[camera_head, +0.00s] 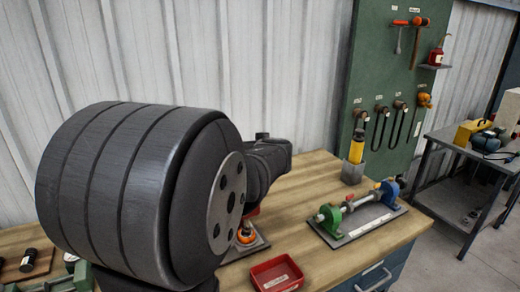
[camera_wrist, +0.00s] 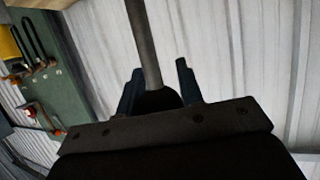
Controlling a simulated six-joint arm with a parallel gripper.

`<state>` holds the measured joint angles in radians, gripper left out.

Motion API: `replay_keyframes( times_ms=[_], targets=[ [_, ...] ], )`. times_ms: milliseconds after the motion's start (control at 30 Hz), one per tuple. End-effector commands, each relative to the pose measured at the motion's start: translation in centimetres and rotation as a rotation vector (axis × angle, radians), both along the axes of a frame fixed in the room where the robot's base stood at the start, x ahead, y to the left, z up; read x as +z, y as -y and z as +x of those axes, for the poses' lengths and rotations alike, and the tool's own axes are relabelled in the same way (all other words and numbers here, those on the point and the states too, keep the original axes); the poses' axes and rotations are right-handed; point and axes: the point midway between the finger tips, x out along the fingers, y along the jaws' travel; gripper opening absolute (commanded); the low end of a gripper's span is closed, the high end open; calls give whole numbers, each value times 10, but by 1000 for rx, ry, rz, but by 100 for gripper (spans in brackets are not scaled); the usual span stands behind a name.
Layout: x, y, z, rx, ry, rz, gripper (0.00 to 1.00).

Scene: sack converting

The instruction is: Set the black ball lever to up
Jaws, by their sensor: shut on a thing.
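The black ball (camera_wrist: 158,101) of the lever sits between the two fingers of my gripper (camera_wrist: 156,82) in the wrist view. The fingers are shut on it. A grey rod (camera_wrist: 144,40) runs from the ball to the top edge of that view. The lever's base is out of the wrist view. In the head view my own arm covers the gripper and the lever, so I cannot tell the lever's angle from there.
On the wooden bench (camera_head: 310,178) are a red tray (camera_head: 276,275), a small base plate with an orange part (camera_head: 246,234), a fixture with green and blue brackets (camera_head: 357,209), and a yellow-topped cylinder (camera_head: 356,147) in a grey holder. A green tool board (camera_head: 375,75) stands behind.

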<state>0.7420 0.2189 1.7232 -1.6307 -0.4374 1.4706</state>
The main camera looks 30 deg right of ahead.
Motion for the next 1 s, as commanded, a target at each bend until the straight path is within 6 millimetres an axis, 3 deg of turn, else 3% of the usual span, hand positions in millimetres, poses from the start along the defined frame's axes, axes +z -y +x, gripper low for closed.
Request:
replay_keyframes(
  times_ms=[33,1000],
  targets=[
    [-10,-4,3,9,-26,9,0],
    [-12,-5,20,12,-43,10,0]
  ],
)
